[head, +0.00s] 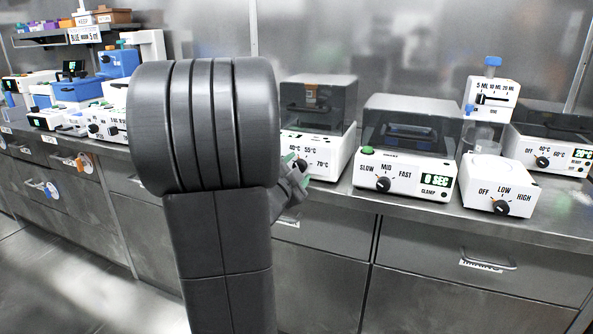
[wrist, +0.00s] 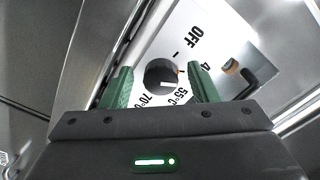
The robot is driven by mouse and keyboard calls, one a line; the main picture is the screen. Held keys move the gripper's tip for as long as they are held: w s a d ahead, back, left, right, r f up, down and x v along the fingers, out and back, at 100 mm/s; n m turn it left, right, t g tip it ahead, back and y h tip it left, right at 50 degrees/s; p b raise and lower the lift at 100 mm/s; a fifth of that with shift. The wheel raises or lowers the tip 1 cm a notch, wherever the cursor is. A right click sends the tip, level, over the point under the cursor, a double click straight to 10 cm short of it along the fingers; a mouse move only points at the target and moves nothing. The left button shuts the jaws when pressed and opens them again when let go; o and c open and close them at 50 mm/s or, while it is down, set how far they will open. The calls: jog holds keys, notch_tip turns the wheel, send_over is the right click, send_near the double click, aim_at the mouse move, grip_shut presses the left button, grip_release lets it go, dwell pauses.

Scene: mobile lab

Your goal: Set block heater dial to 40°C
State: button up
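The block heater (head: 318,142) is a white box with a dark clear lid, partly behind my arm in the head view. Its front shows 40°C, 55°C and 70°C. In the wrist view its black round dial (wrist: 161,77) sits on the white panel, with OFF, 55°C and 70°C readable and the 40°C label mostly hidden by a finger. A small orange mark shows at the dial's right edge; its exact setting is hard to tell. My gripper (wrist: 162,80) is open, its green fingers on either side of the dial with gaps. It also shows in the head view (head: 293,168).
A shaker (head: 407,150) with a SLOW/MID/FAST knob stands right of the heater. Further right are an OFF/LOW/HIGH device (head: 497,182) and a second heater (head: 555,142). Drawers (head: 487,262) with handles lie below the counter edge. A dark latch (wrist: 238,75) shows near the right finger.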

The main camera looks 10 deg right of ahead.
jog(key=p+v, duration=0.2)
jog(key=v, duration=1.2)
jog(key=shift+w, duration=0.15)
jog(key=b+x, duration=0.2)
jog(key=x, duration=1.1)
jog(key=shift+w+d, duration=0.3)
jog(key=shift+s, duration=0.1)
jog(key=s+a+n+p, duration=0.1)
jog(key=n+p, duration=0.2)
jog(key=s+a+n+p, duration=0.1)
jog(key=s+n+p, duration=0.1)
jog(key=n+p, duration=0.2)
jog(key=s+a+n+p, duration=0.1)
jog(key=s+n+p, duration=0.1)
jog(key=n+p, duration=0.1)
jog(key=shift+a+n, duration=0.1)
jog(key=shift+n, duration=0.4)
dwell(1.5)
